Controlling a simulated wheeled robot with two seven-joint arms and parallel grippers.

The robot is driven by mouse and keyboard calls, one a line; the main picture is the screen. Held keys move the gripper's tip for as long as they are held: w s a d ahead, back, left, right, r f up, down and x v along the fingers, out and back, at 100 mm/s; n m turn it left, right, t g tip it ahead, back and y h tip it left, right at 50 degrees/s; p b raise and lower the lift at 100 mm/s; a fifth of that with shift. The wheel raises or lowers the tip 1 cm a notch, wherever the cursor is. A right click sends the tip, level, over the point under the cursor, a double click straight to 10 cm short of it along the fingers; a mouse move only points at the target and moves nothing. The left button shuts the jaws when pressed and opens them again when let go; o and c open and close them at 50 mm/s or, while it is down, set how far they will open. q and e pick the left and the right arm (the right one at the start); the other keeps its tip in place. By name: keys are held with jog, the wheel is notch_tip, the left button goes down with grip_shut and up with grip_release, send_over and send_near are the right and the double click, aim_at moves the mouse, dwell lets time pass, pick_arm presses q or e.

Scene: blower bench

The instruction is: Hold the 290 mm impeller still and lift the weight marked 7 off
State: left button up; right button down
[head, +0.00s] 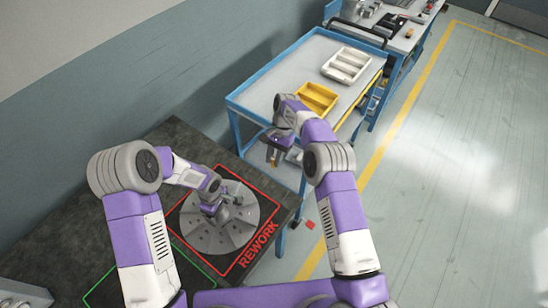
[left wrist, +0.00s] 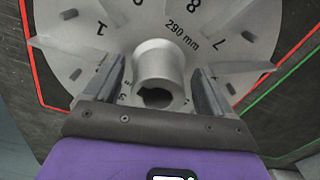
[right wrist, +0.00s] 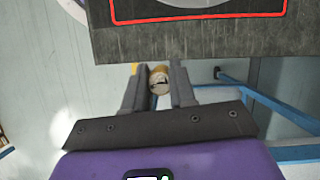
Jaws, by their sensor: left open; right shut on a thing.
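The grey 290 mm impeller (left wrist: 190,38) lies flat in the red-outlined REWORK area; it also shows in the head view (head: 205,235). Its hub (left wrist: 158,62) stands between the fingers of my left gripper (left wrist: 158,90), which is open with gaps on both sides. By the figure 7 on the disc I see a dark slot and no weight on it. My right gripper (right wrist: 160,85) is shut on a small tan round weight (right wrist: 158,78), held in the air away from the impeller, between bench and trolley. Its mark is too small to read.
A blue trolley (head: 252,97) holds a yellow tray (head: 316,98) and a pale compartmented tray (head: 346,65). Another bench (head: 410,40) stands behind it. A green-outlined area (head: 110,283) lies on the dark bench. A small red piece (head: 310,224) is at floor level.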

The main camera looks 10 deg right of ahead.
pick_arm(q)
notch_tip(320, 180, up, 11)
jog(key=shift+r, duration=0.15)
jog(key=shift+s, duration=0.1)
